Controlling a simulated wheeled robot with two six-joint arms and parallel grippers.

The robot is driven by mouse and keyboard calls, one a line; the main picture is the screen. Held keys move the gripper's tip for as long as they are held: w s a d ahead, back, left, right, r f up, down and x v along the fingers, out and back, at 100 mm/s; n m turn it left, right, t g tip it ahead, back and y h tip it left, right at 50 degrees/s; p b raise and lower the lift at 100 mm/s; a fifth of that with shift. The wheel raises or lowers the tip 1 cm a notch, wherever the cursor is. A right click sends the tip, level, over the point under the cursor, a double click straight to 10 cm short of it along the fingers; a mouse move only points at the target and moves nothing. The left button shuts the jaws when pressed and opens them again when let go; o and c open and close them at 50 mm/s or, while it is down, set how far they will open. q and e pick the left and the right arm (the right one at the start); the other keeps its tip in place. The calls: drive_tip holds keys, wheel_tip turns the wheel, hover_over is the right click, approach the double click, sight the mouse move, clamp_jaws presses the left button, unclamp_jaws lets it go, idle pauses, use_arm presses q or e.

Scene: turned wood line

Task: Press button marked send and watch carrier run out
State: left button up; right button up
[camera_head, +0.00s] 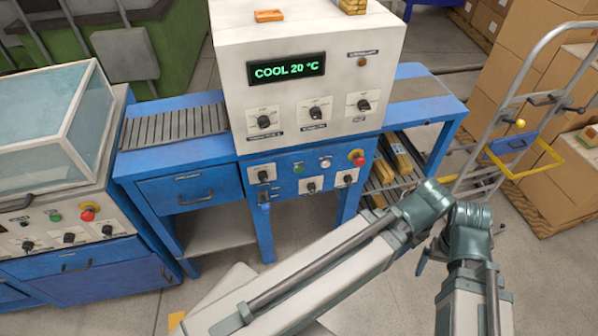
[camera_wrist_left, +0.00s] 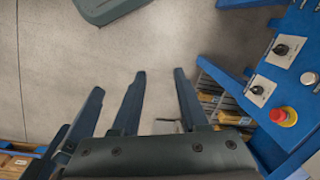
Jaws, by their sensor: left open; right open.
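A blue control panel sits under the white cabinet (camera_head: 310,85), whose display (camera_head: 286,70) reads COOL 20 °C. It carries a green button (camera_head: 299,169), a white button (camera_head: 325,163), a red mushroom button (camera_head: 356,157) and dark knobs. Their labels are too small to read, so I cannot tell which is marked send. The red button (camera_wrist_left: 284,116) also shows in the left wrist view. My left gripper (camera_wrist_left: 157,85) is open and empty, apart from the panel. My right gripper (camera_head: 424,256) is open, partly hidden by its arm. I cannot make out a carrier.
Wooden pieces (camera_head: 402,160) lie on a low rack right of the panel. A slatted roller bed (camera_head: 173,126) enters the cabinet from the left. A glass-lidded machine (camera_head: 60,125) stands further left. A hand truck (camera_head: 520,100) and cartons (camera_head: 560,190) stand at the right.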

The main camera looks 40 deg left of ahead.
use_arm(q)
clamp_jaws()
idle(1.4)
